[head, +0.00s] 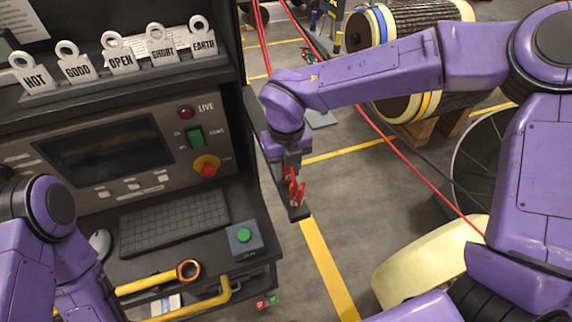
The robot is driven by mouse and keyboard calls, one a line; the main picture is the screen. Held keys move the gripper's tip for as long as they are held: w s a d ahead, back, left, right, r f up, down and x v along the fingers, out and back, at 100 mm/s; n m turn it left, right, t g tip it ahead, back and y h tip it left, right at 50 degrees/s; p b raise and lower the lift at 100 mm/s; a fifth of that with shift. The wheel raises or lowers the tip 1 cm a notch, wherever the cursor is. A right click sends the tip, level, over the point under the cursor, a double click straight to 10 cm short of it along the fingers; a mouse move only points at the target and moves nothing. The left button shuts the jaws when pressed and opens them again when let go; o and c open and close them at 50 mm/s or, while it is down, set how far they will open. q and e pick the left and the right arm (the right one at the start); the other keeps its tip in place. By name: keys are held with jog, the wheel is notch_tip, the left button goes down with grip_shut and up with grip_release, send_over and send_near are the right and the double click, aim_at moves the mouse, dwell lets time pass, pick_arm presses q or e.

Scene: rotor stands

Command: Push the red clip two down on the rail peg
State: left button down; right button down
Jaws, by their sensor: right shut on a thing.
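The red clip (297,193) is in the jaws of my right gripper (291,172), which point down beside the console's right edge. The clip is at the near end of a dark narrow rail (299,214). The rail peg cannot be made out; the clip and gripper cover that spot. I cannot tell whether the clip touches the peg or how far down it sits. My left arm comes in at the lower left; its gripper does not show.
The console has a keyboard (174,222), a green-button box (244,238) and a red stop knob (208,170). Labelled tags (120,58) stand on its shelf. Red cables (400,165) cross behind my right arm.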

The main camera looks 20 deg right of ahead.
jog(key=shift+w, duration=0.1)
jog(key=shift+f, duration=0.45)
dwell(0.4)
jog(key=c, duration=0.7)
grip_release()
